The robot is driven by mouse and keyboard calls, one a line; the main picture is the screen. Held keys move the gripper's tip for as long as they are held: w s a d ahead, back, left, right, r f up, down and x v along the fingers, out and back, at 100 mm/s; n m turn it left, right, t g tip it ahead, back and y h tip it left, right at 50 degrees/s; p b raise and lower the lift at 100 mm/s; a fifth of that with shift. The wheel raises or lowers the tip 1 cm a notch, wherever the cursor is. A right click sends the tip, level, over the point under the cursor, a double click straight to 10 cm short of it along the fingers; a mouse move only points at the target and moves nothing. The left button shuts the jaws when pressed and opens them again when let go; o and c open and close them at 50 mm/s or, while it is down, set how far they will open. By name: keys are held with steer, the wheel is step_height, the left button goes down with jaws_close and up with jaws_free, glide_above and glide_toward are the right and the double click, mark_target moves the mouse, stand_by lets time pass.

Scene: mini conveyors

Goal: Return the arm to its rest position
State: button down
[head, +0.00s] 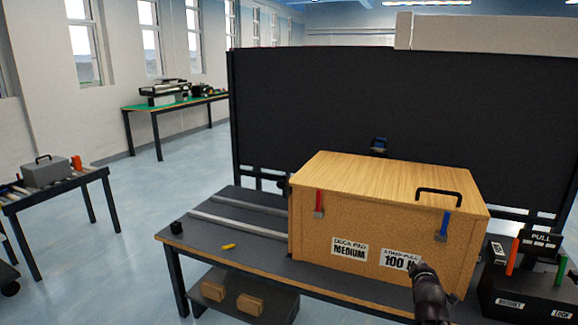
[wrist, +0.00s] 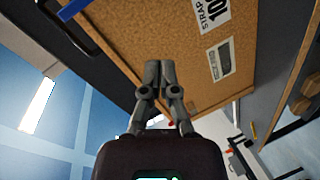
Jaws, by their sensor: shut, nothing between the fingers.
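My gripper (wrist: 160,75) shows in the wrist view with its two fingers together and nothing between them. In the head view my gripper (head: 420,268) is a dark shape at the lower right, in front of the front face of a wooden box (head: 315,245). I cannot tell from the head view whether it touches the box. The wooden box also fills the upper part of the wrist view (wrist: 140,35). It stands on a dark workbench (head: 195,240), its lid down, with a black handle, a red latch and a blue latch.
A black panel (head: 300,110) stands behind the bench. A dark case (head: 520,290) with orange and green handles is right of the box. A small yellow item (head: 229,246) lies on the bench. A side table (head: 95,174) holds a grey case (head: 45,172). Open floor lies at left.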

steer(key=s+a+f+m+g+y, duration=0.5)
steer(key=a+f+g, duration=0.3)
steer(key=a+f, duration=0.45)
steer(key=s+a+f+m+g, duration=0.1)
steer(key=s+a+m+g, duration=0.4)
steer(key=s+a, duration=0.6)
step_height(320, 180, up, 17)
steer(key=g+p, duration=0.1)
steer(key=p, duration=1.6)
steer(key=shift+s+d+n, duration=0.25)
steer(key=shift+d+n, duration=0.15)
steer(key=shift+d, duration=0.05)
